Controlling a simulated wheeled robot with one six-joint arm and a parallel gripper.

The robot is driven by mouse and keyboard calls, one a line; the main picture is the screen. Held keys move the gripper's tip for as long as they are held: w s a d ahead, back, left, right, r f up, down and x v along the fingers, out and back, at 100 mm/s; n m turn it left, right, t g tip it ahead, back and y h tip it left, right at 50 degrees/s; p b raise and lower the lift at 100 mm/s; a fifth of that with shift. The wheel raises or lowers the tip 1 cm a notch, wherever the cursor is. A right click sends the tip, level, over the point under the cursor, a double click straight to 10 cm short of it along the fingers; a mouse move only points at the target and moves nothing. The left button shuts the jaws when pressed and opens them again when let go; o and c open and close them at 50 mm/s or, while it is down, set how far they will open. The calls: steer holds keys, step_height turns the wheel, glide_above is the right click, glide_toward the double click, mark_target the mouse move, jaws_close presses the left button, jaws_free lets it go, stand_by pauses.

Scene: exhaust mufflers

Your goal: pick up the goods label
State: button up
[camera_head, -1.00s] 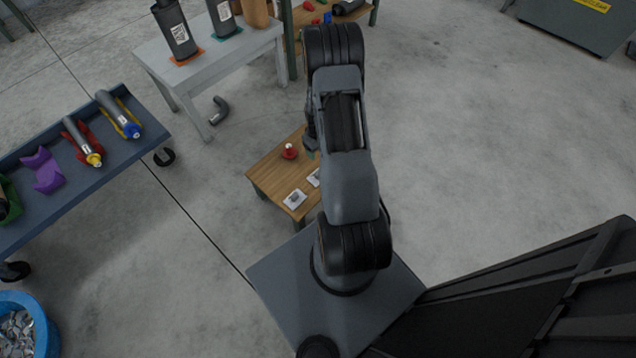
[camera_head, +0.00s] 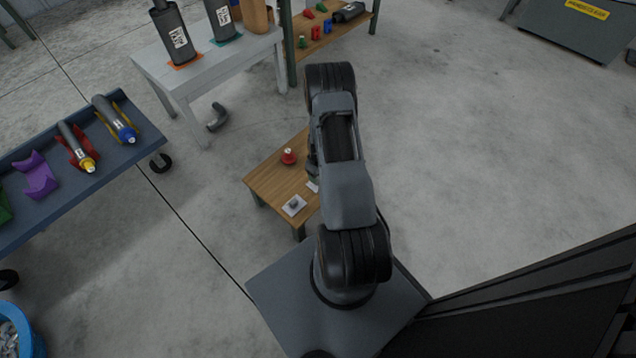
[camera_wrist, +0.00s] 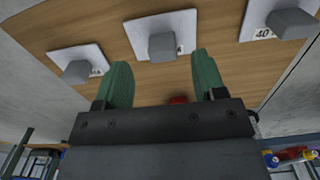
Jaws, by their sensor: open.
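Three white goods labels, each with a grey block on it, lie in a row on a small wooden table. In the wrist view they are the left label (camera_wrist: 78,62), the middle label (camera_wrist: 162,36) and the right label (camera_wrist: 275,18), which shows part of the number 40. My gripper (camera_wrist: 161,62) is open, its green fingers apart and empty, with the middle label beyond and between the fingertips. In the head view one label (camera_head: 293,205) shows fully and another (camera_head: 313,186) is partly hidden by my arm. My gripper is hidden there.
A red object (camera_head: 288,157) stands on the wooden table (camera_head: 262,178). A blue cart (camera_head: 60,195) with mufflers in coloured holders is at left. A white table (camera_head: 205,75) with upright mufflers is behind. Open floor (camera_head: 480,150) lies to the right.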

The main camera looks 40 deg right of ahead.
steer(key=f+b, duration=0.1)
steer(key=f, duration=0.3)
steer(key=shift+w+a+f+b, duration=0.1)
steer(key=shift+w+a+b, duration=0.1)
steer(key=shift+b, duration=0.15)
steer(key=shift+c, duration=0.5)
steer(key=shift+s, duration=0.1)
steer(key=c, duration=0.9)
